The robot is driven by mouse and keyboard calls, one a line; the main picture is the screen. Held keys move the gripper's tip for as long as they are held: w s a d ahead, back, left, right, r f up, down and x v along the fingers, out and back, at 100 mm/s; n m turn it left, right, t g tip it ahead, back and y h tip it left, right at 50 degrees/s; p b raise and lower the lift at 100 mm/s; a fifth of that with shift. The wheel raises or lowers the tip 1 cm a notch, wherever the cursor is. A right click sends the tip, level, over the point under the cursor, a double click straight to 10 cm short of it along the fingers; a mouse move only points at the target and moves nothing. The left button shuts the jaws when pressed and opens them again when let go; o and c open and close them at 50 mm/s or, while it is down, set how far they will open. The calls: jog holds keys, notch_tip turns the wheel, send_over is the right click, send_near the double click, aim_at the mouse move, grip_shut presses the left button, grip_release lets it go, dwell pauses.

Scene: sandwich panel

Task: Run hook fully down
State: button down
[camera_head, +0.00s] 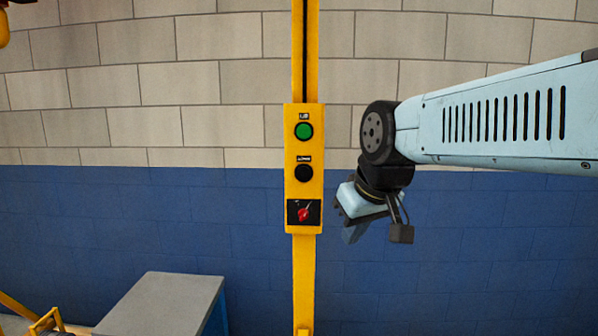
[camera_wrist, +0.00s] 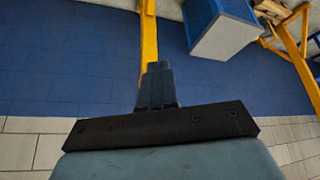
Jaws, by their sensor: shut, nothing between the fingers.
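A yellow control panel (camera_head: 291,190) hangs on a yellow post in the middle of the head view. I cannot clearly make out the hook.
A grey-topped box (camera_head: 165,300) stands low on the left; it also shows in the wrist view (camera_wrist: 228,38). A yellow frame (camera_wrist: 295,60) stands beyond it. The blue and grey block wall is behind.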

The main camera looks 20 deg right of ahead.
aim_at(306, 170)
jog(key=w+d+r+n+y, duration=0.1)
jog(key=w+r+n, duration=0.4)
jog(key=w, duration=0.7)
jog(key=w+d+r+n+t+y, duration=0.1)
jog(key=w+r+n, duration=0.4)
jog(key=w, duration=0.7)
jog(key=shift+w+n, duration=0.15)
jog(key=shift+n, duration=0.45)
jog(key=x, duration=0.3)
jog(key=w+x, duration=0.1)
jog(key=x, duration=0.3)
jog(key=w+d+r+x, duration=0.1)
jog(key=x, duration=0.3)
jog(key=shift+s, duration=0.1)
jog(key=shift+w+d, duration=0.35)
jog(key=shift+w, duration=0.45)
jog(key=shift+r, duration=0.1)
